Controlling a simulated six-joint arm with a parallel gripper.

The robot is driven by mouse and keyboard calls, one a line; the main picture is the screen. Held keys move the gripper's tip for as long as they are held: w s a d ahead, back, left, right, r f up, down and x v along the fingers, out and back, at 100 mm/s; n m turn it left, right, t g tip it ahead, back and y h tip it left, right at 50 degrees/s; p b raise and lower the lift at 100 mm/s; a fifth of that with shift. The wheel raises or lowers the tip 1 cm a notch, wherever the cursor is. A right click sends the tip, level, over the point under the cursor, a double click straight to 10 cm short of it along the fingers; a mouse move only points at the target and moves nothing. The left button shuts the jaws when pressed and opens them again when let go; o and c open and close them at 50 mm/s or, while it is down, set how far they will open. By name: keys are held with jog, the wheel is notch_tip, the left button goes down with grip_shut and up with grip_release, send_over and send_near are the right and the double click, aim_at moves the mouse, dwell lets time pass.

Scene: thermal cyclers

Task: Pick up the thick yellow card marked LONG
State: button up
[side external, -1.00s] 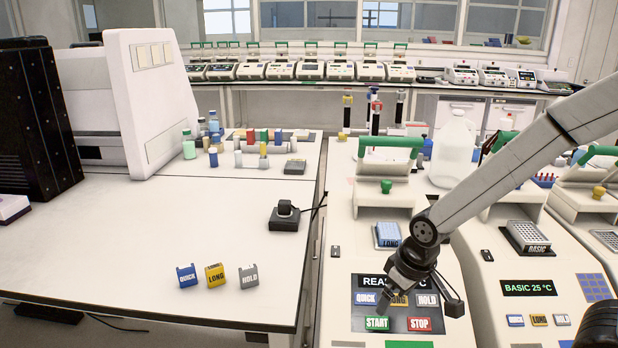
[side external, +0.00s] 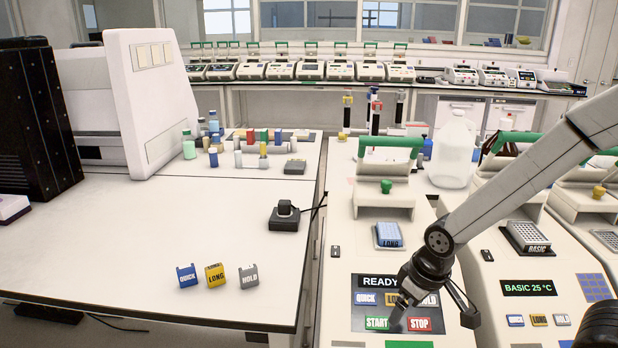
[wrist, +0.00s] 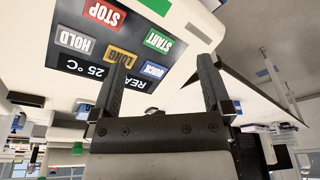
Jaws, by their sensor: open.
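The thick yellow card marked LONG (side external: 215,273) stands on the white table at the left, between a blue card marked QUICK (side external: 187,275) and a grey card marked HOLD (side external: 249,276). My gripper (side external: 397,318) is far to its right, over the control panel of the nearest thermal cycler, close to the START and STOP buttons. The wrist view shows the gripper (wrist: 159,88) open and empty, its two fingers apart over the panel. A flat yellow LONG button (wrist: 122,57) shows on that panel. The card itself does not show in the wrist view.
A black device with a cable (side external: 285,215) sits near the table's right edge, behind the cards. Several small bottles and blocks stand farther back. The table (side external: 120,225) around the cards is clear. A gap separates it from the cyclers.

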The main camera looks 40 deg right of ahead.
jog(key=shift+w, duration=0.1)
jog(key=n+t+y, duration=0.2)
jog(key=t, duration=0.7)
send_near(214, 267)
jog(key=shift+w+d+f, duration=0.1)
jog(key=shift+w+f, duration=0.15)
jog(key=shift+f, duration=0.2)
jog(key=shift+x, duration=1.3)
jog(key=shift+w, duration=0.1)
jog(key=shift+x, duration=2.5)
jog(key=shift+r, duration=0.15)
jog(key=c, duration=1.3)
